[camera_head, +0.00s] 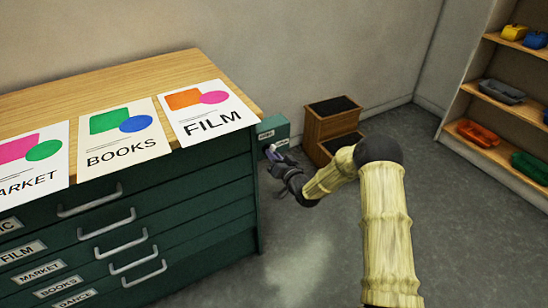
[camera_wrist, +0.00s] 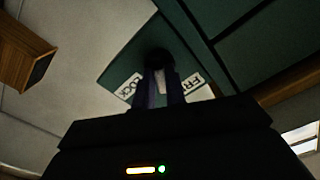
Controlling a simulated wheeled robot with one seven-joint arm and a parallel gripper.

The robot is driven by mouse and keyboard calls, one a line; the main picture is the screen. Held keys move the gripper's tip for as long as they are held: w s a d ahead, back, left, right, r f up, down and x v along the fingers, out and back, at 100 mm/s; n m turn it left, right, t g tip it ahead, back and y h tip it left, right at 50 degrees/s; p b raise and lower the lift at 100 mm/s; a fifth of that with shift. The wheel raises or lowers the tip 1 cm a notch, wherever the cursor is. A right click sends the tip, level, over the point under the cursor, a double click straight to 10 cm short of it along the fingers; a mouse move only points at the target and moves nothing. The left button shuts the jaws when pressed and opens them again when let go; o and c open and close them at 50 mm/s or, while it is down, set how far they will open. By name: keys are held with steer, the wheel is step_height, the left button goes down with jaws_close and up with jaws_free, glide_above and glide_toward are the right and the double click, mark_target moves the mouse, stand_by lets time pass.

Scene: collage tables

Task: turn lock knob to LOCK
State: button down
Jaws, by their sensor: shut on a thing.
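A green panel (camera_head: 279,128) sticks out beside the right end of the dark green drawer cabinet. In the wrist view, the same panel (camera_wrist: 122,68) carries a LOCK label (camera_wrist: 129,88) on the left and a label starting FR (camera_wrist: 195,82) on the right. My gripper (camera_head: 274,156) is at the panel's front. In the wrist view its fingers (camera_wrist: 160,82) are shut on the lock knob, between the two labels. The knob is mostly hidden by the fingers and shadow, so I cannot tell exactly which way it points.
The drawer cabinet (camera_head: 190,216) has several handled, labelled drawers and a wooden top with posters. A wooden stepped stand (camera_head: 321,129) with dark treads is behind my gripper. Shelves (camera_head: 497,104) with coloured trays stand at the right. Grey floor (camera_head: 310,250) in front is clear.

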steer(key=m+b, duration=0.1)
steer(key=m, duration=0.5)
steer(key=m+b, duration=0.1)
steer(key=m, duration=0.5)
steer(key=shift+w+d+f, duration=0.1)
steer(key=shift+d, duration=0.05)
stand_by(0.4)
steer(key=c, duration=1.4)
jaws_free()
steer(key=shift+c, duration=0.2)
steer(key=p+v, duration=0.1)
steer(key=v, duration=1.6)
